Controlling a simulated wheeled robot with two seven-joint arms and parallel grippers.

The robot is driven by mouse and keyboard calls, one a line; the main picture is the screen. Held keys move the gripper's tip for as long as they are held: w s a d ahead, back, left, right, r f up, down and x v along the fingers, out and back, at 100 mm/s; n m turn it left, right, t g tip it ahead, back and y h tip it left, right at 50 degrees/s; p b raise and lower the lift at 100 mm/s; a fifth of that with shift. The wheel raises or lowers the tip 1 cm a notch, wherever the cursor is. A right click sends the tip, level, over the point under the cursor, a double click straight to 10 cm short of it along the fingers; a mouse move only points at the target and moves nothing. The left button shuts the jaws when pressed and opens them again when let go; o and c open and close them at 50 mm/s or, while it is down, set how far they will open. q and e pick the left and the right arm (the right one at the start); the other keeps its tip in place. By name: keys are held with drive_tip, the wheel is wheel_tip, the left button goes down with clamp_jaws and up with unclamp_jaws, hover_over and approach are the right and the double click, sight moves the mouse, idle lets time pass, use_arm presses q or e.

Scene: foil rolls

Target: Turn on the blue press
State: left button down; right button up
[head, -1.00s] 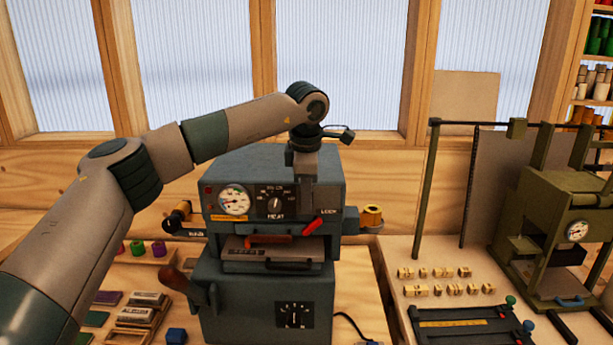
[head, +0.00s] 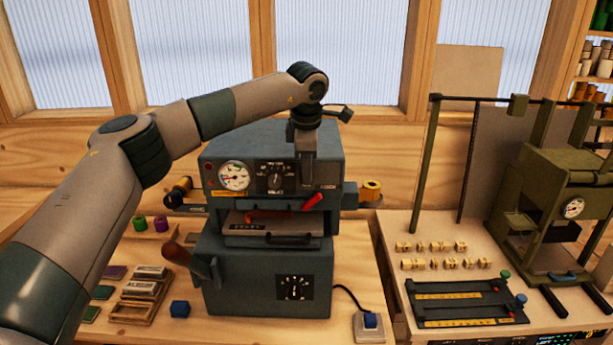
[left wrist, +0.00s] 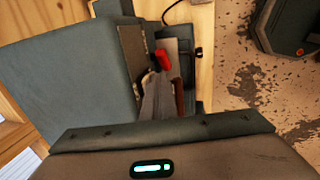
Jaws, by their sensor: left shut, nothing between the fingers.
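The blue press (head: 262,268) stands upright on the bench in the middle of the head view. Its front has a round gauge (head: 234,176), a heat dial (head: 275,178) and a red lever (head: 312,201). My left gripper (head: 306,184) points down in front of the panel, right of the dial and just above the red lever. It is shut and empty, and hides part of the panel. In the left wrist view the fingers (left wrist: 157,104) are together near the red lever (left wrist: 162,61). Whether they touch it I cannot tell. My right gripper is out of view.

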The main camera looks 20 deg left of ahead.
use_arm(q)
drive_tip(key=shift+w+f, duration=0.1)
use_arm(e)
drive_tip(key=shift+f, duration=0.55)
use_arm(q)
drive_tip(key=shift+v, duration=0.8)
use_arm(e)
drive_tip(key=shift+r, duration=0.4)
use_arm(q)
drive_tip(key=shift+w, duration=0.1)
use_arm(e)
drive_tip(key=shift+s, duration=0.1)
